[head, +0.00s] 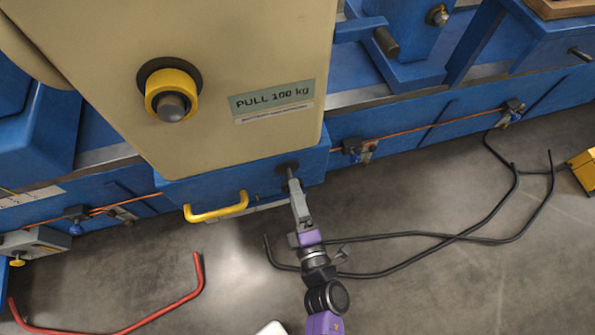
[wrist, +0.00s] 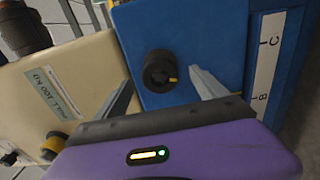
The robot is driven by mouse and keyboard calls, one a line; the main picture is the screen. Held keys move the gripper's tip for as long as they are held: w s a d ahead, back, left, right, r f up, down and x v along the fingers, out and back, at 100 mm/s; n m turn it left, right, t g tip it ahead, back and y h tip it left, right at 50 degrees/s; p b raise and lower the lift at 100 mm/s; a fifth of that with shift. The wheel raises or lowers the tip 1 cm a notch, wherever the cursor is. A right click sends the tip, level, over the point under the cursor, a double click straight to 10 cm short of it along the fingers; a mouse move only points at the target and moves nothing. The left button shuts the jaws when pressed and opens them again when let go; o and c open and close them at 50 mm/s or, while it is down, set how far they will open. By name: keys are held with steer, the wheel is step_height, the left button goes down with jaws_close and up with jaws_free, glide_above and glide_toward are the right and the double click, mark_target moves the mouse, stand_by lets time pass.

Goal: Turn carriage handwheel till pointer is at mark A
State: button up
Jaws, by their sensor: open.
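In the head view the handwheel (head: 287,168) sits at the carriage's lower right, partly covered by my gripper (head: 292,180). My gripper, also in the wrist view (wrist: 162,80), is open, its grey fingers on either side of the handwheel. I cannot tell whether they touch it. A white scale strip (wrist: 265,67) shows letters C and B at the right of the wrist view. Mark A and the pointer are not visible.
A beige housing (head: 220,70) with a "PULL 100 kg" label (head: 272,97) and yellow-ringed knob (head: 172,95) stands above the carriage. A yellow handle (head: 217,208) juts out left of my gripper. Black cables (head: 420,238) and a red bar (head: 150,318) lie on the floor.

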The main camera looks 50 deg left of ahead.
steer(key=shift+x, duration=0.9)
steer(key=c, duration=1.7)
steer(key=shift+o, duration=0.2)
steer(key=shift+b, duration=0.35)
